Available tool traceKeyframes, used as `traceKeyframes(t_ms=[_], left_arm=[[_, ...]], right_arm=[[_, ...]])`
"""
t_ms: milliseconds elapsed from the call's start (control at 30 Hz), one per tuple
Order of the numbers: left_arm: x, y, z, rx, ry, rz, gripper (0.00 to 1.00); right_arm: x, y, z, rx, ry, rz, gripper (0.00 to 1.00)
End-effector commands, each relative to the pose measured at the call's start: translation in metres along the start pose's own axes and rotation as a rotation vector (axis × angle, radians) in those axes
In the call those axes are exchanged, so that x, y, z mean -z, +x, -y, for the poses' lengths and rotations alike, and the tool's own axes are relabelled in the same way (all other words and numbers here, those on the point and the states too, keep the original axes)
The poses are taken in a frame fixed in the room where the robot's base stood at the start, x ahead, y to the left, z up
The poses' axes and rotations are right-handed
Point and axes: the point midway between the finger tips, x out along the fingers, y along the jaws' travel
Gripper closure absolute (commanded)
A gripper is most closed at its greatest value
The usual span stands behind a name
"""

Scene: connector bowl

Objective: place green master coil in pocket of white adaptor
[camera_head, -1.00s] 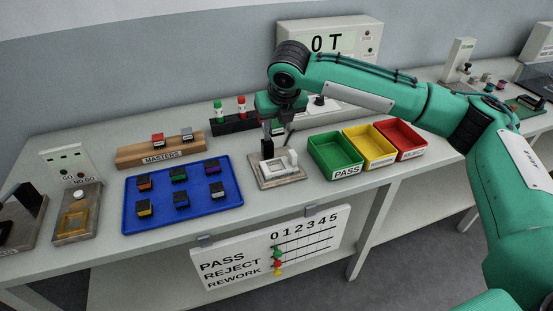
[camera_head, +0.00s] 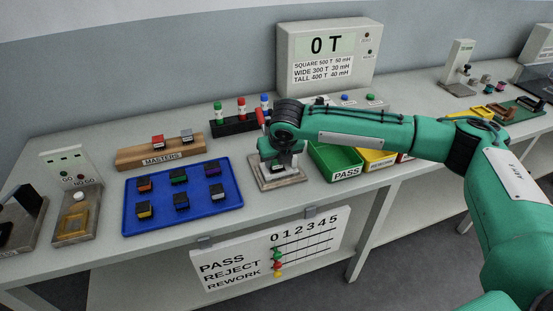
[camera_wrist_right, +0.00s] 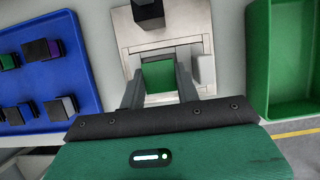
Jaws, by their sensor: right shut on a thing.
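My right gripper (camera_head: 280,163) is low over the grey fixture plate (camera_head: 291,181) in the head view. In the right wrist view the gripper (camera_wrist_right: 158,88) is shut on the green master coil (camera_wrist_right: 158,73), with one finger on each side of it. The white adaptor (camera_wrist_right: 203,68) sits on the fixture plate (camera_wrist_right: 123,22), and the coil lines up with its pocket area. I cannot tell whether the coil rests inside the pocket or hangs just above it. In the head view my arm mostly hides the adaptor. My left gripper is not in view.
A dark post (camera_wrist_right: 148,12) stands on the fixture beside the adaptor. A blue tray (camera_head: 160,222) with several coils lies to the left, below the wooden MASTERS rack (camera_head: 134,158). The green PASS bin (camera_head: 322,162) is close on the right, beside yellow and red bins.

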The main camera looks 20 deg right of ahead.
Motion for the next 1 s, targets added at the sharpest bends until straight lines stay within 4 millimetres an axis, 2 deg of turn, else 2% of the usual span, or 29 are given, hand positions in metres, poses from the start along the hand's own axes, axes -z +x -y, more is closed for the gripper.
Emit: traceKeyframes(t_ms=[167,200,233,633,800,1000], left_arm=[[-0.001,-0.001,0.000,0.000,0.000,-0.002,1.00],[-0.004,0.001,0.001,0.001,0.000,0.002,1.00],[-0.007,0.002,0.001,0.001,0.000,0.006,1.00],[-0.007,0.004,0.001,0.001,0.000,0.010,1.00],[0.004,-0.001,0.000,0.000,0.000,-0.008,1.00],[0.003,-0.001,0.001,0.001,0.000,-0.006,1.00]], right_arm=[[0.000,0.001,0.000,0.000,0.000,0.000,0.91],[0.001,0.002,0.000,0.000,0.000,0.000,0.66],[0.001,0.002,0.000,0.000,0.000,0.001,0.60],[0.000,0.000,0.000,0.000,0.000,0.001,0.59],[-0.001,-0.029,0.000,-0.002,-0.001,0.005,0.59],[-0.001,-0.074,0.000,-0.001,0.000,0.003,0.59]])
